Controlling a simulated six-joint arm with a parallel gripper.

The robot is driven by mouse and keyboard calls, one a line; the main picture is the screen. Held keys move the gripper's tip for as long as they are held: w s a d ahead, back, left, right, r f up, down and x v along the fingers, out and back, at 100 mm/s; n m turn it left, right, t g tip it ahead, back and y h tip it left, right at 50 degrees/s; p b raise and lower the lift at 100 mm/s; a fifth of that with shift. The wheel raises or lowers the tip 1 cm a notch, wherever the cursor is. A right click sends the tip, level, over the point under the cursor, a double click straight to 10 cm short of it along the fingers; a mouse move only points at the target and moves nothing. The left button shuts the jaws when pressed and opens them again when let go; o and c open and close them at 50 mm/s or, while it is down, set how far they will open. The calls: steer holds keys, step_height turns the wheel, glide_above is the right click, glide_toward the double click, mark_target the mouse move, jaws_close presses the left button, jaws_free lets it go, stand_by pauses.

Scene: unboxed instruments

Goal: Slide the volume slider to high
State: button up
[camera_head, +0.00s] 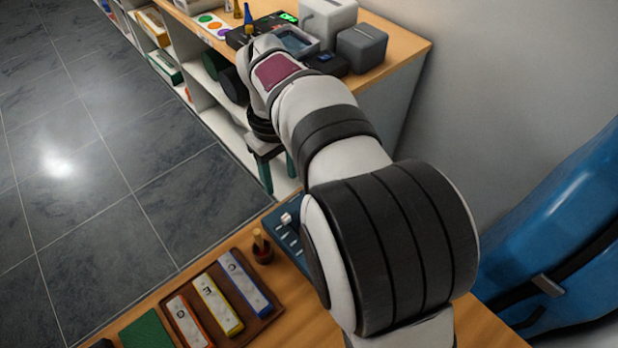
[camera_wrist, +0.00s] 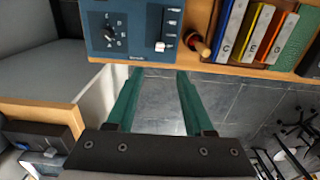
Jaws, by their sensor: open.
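A blue control panel (camera_wrist: 135,22) lies on the wooden table edge at the top of the wrist view, partly cut off. It carries a round black knob (camera_wrist: 109,33) and a slider with a white handle (camera_wrist: 160,47), which sits at the slot's lower end in this view. Small markings beside the slot are unreadable. In the head view the panel (camera_head: 271,226) is partly hidden by my arm, and the white handle (camera_head: 286,219) shows. My gripper (camera_wrist: 159,74) is open and empty, its green fingers apart below the panel edge in the wrist view. It also shows in the head view (camera_head: 279,188).
Beside the panel stand a wooden-handled tool in a round holder (camera_head: 262,248) and a brown tray (camera_head: 268,324) of lettered bars. A shelf unit (camera_head: 408,60) with grey devices stands behind my arm. A blue case (camera_head: 560,235) is at right. Open tiled floor lies left.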

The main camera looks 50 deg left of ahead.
mark_target(286, 217)
step_height(286, 217, down, 14)
steer(key=shift+f, duration=0.15)
jaws_close()
steer(key=shift+d, duration=0.1)
stand_by(1.3)
